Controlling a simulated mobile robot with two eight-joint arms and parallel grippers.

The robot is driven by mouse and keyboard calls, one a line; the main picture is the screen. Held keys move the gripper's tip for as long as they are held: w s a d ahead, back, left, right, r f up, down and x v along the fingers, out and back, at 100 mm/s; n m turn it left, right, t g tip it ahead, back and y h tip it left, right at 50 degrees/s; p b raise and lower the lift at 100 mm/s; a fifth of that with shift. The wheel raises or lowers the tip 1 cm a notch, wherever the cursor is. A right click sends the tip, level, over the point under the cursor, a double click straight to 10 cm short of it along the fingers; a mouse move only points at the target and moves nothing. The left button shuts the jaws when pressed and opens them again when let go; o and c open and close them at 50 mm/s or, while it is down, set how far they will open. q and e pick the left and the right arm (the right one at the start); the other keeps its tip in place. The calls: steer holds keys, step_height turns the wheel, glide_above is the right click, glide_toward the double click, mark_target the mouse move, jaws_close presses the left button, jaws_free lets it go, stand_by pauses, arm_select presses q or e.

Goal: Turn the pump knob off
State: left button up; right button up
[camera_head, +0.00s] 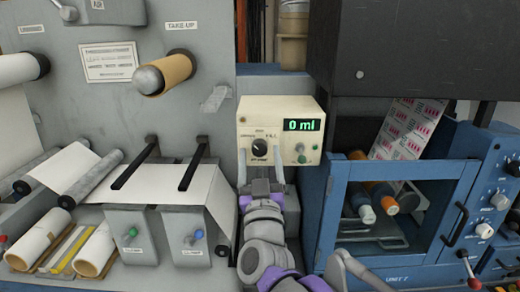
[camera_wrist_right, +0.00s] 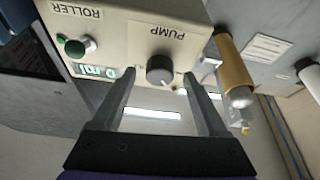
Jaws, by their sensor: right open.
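The pump knob (camera_head: 258,148) is a round black dial with a pale pointer mark on the cream control box (camera_head: 280,112). It also shows, dark grey, in the right wrist view (camera_wrist_right: 160,69) under the label PUMP, which appears upside down. The box's green display (camera_head: 302,125) reads 0 ml. My right gripper (camera_head: 261,162) is open, with its two grey fingers on either side of the knob's lower part in the head view. In the wrist view the fingertips flank the knob with gaps. Contact is not visible. My left gripper is out of view.
A green button (camera_head: 301,158) sits right of the knob. A blue cabinet (camera_head: 330,215) with a windowed door stands at the right. Grey machine panels with rollers and a take-up spindle (camera_head: 163,74) are at the left. A dark housing (camera_head: 415,45) is above right.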

steer(key=shift+w+r, duration=0.25)
steer(key=shift+w, duration=0.4)
jaws_close()
